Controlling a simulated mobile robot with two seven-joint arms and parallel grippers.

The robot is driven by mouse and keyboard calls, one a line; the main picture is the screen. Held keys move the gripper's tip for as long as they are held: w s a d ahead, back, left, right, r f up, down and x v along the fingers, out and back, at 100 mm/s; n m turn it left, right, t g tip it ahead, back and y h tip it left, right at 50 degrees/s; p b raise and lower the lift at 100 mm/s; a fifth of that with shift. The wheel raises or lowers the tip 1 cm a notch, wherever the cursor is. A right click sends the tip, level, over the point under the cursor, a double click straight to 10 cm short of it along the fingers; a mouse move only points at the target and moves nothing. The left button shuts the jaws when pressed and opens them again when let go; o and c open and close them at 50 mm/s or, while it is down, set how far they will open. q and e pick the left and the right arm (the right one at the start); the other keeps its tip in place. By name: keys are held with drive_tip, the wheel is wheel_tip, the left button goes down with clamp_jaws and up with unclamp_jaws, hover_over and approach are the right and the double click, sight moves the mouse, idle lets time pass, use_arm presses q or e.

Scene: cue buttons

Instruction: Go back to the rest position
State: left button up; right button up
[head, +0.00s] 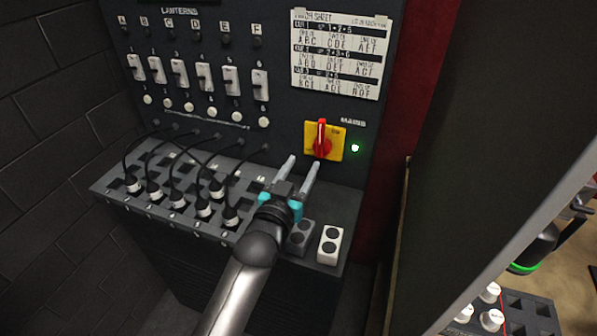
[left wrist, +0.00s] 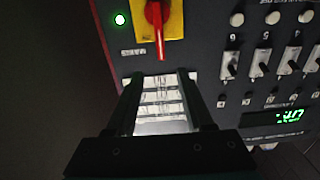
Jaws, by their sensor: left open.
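My left gripper (head: 303,163) is open, with its two pale fingers spread and nothing between them. It is over the panel's shelf, below the red rotary switch (head: 322,139) on its yellow plate. In the left wrist view, the picture is turned over: my left gripper's fingers (left wrist: 160,77) frame the white cue sheet (left wrist: 160,104), and the red switch (left wrist: 157,25) lies beyond the fingertips. A green lamp (head: 355,148) is lit beside the switch. I cannot make out my right gripper.
The dark panel holds a row of white switches (head: 204,76) and round white buttons (head: 211,112). Black cables run to plugs (head: 203,207) in the shelf (head: 112,190). Grey (head: 299,238) and white (head: 330,245) two-button blocks stand near my left wrist. A tall dark partition (head: 470,150) stands at right.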

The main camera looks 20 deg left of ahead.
use_arm(q)
drive_tip(key=shift+s, duration=0.65)
drive_tip(key=s+f+g, duration=0.8)
drive_tip(key=s+f, duration=0.1)
drive_tip(key=s, duration=0.3)
drive_tip(key=s+f+m+g, duration=0.1)
drive_tip(key=s+g, duration=0.2)
drive_tip(key=s, duration=0.5)
drive_tip(key=s+f+g, duration=0.2)
drive_tip(key=s+g, duration=0.2)
drive_tip(key=s, duration=0.5)
wheel_tip(320, 180, down, 28)
drive_tip(key=b, duration=0.8)
drive_tip(key=s+a+f+g+b, duration=0.1)
drive_tip(key=s+f+b, duration=0.3)
drive_tip(key=s+f, duration=0.4)
drive_tip(key=s+a+f+g+b, duration=0.1)
drive_tip(key=s+f+b, duration=0.4)
drive_tip(key=f, duration=1.1)
drive_tip(key=s+a, duration=0.1)
drive_tip(key=s, duration=0.2)
drive_tip(key=shift+s+f+m+y, duration=0.3)
drive_tip(key=shift+s+m, duration=0.05)
drive_tip(key=shift+m, duration=0.05)
